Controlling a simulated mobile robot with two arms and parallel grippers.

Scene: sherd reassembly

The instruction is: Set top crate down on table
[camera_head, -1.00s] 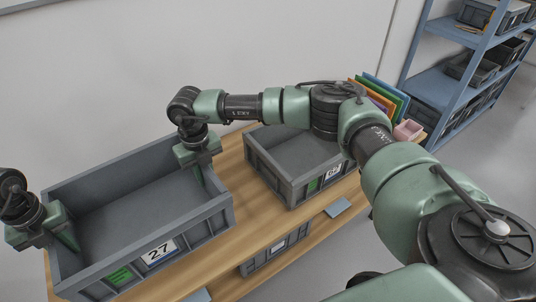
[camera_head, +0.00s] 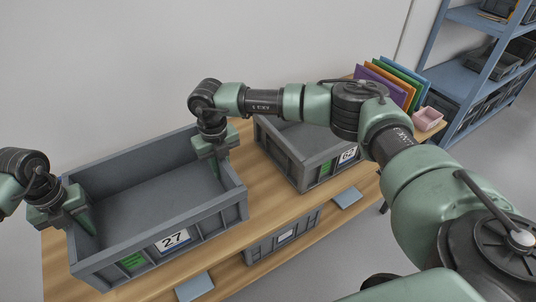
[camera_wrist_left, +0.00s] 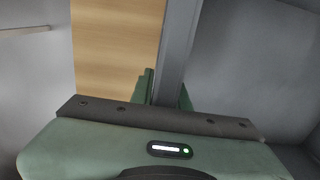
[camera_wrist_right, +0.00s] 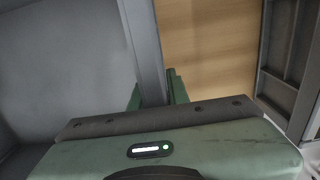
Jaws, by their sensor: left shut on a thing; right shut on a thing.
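The grey crate labelled 27 (camera_head: 213,228) is at the left of the head view, level and looking empty. It is over or on the wooden table (camera_head: 262,205); I cannot tell whether its base touches the top. My left gripper (camera_head: 84,212) is shut on its left end wall, which also shows in the left wrist view (camera_wrist_left: 178,50). My right gripper (camera_head: 219,158) is shut on its right end wall, seen in the right wrist view (camera_wrist_right: 143,50). The crate's underside is hidden.
A second grey crate labelled 62 (camera_head: 313,172) stands on the table to the right, with a gap of bare wood between. Another grey crate (camera_head: 283,243) sits on the lower shelf. Coloured folders (camera_head: 395,82) and a pink box (camera_head: 428,118) are at the far right end.

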